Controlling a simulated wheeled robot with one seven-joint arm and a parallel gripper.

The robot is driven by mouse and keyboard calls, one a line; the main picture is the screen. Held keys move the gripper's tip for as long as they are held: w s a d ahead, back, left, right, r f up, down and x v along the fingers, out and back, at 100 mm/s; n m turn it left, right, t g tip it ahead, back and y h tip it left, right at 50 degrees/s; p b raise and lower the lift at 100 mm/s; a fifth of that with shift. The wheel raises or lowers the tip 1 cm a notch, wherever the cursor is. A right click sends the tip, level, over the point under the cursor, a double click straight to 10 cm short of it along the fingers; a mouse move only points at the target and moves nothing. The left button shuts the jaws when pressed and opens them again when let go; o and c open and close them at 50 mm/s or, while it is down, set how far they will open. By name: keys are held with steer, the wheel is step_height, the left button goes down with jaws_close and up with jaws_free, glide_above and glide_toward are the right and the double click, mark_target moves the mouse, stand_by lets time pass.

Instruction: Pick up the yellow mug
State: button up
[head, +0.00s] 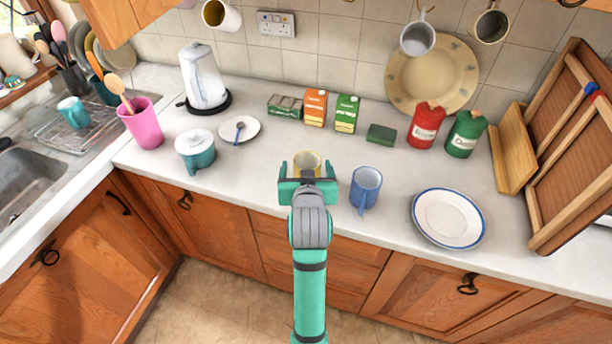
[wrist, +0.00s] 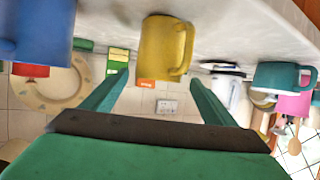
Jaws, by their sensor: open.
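The yellow mug (head: 307,160) stands on the white counter near its front edge, partly hidden behind my gripper in the head view. In the wrist view, which is upside down, the yellow mug (wrist: 165,48) is ahead, with its handle toward the right of the picture. My gripper (head: 308,168) is open, its two green fingers apart. In the wrist view the fingers of my gripper (wrist: 153,90) point toward the mug, one toward each side. The mug appears beyond the fingertips, and nothing is held.
A white plate (head: 447,217) lies farther right. Boxes (head: 315,108) and red and green canisters (head: 425,126) stand behind.

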mark_target(307, 157)
steer(key=shift+x, duration=1.6)
steer(key=shift+d, duration=0.2)
steer(key=c, duration=1.8)
steer(key=shift+o, duration=0.2)
